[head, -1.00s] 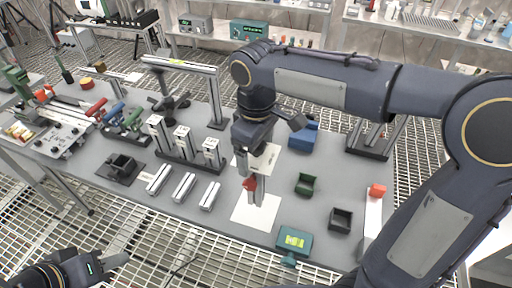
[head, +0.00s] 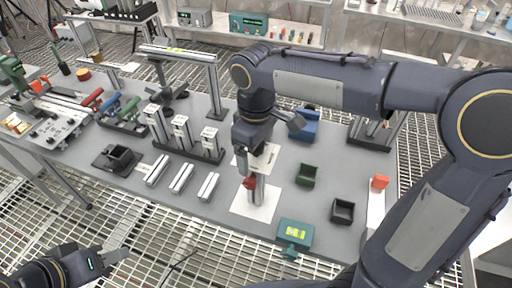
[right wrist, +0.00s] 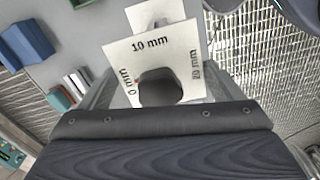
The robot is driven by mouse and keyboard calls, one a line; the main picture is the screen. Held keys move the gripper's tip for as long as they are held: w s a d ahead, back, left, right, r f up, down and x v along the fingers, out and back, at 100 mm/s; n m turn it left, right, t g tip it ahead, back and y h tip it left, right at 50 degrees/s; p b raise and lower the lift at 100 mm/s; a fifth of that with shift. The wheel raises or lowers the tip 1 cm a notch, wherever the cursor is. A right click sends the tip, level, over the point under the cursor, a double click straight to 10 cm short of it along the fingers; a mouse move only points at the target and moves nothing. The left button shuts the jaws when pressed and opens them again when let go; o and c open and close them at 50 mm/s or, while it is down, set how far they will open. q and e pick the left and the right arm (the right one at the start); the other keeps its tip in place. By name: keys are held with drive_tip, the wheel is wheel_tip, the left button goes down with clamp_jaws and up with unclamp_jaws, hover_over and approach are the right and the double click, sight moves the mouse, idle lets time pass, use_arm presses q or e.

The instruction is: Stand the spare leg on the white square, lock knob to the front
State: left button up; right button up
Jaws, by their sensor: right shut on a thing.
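My right gripper (head: 255,142) is shut on the spare leg (head: 259,189), a short upright metal post with a pale plate (head: 266,158) near its top. The leg is over the white square (head: 245,207) on the bench; I cannot tell whether its foot touches. The red lock knob (head: 249,182) is on the side of the leg towards me, slightly left. In the right wrist view the plate (right wrist: 150,50) reads 0, 10 and 20 mm, with a dark part in its middle. My left gripper (head: 115,258) is low at the left, off the bench; its jaws are unclear.
Three standing posts (head: 181,133) and three lying bars (head: 181,179) are left of the square.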

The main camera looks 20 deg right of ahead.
drive_tip(key=shift+f, duration=0.4)
drive_tip(key=o, duration=1.6)
wheel_tip(320, 180, up, 8)
drive_tip(key=shift+f, duration=0.1)
drive_tip(key=shift+s+d, duration=0.25)
drive_tip(key=shift+d, duration=0.1)
drive_tip(key=s+d+f+m+t+y, duration=0.1)
drive_tip(key=s+d+f+m+t, duration=0.1)
drive_tip(key=s, duration=0.3)
drive_tip(key=s+d+f+m+t+y, duration=0.1)
drive_tip(key=s+d+f+m, duration=0.2)
drive_tip(key=s+f+m, duration=0.1)
drive_tip(key=s+d+f+m+t+y, duration=0.1)
drive_tip(key=s+d+f+m+t, duration=0.1)
drive_tip(key=s, duration=0.4)
drive_tip(key=shift+s+d+f+m+t+y, duration=0.2)
drive_tip(key=shift+d+f+m, duration=0.2)
drive_tip(key=shift+m, duration=0.25)
drive_tip(key=shift+s+d+f+m+t+y, duration=0.1)
drive_tip(key=shift+s+d+f+m+y, duration=0.2)
drive_tip(key=shift+m, duration=0.35)
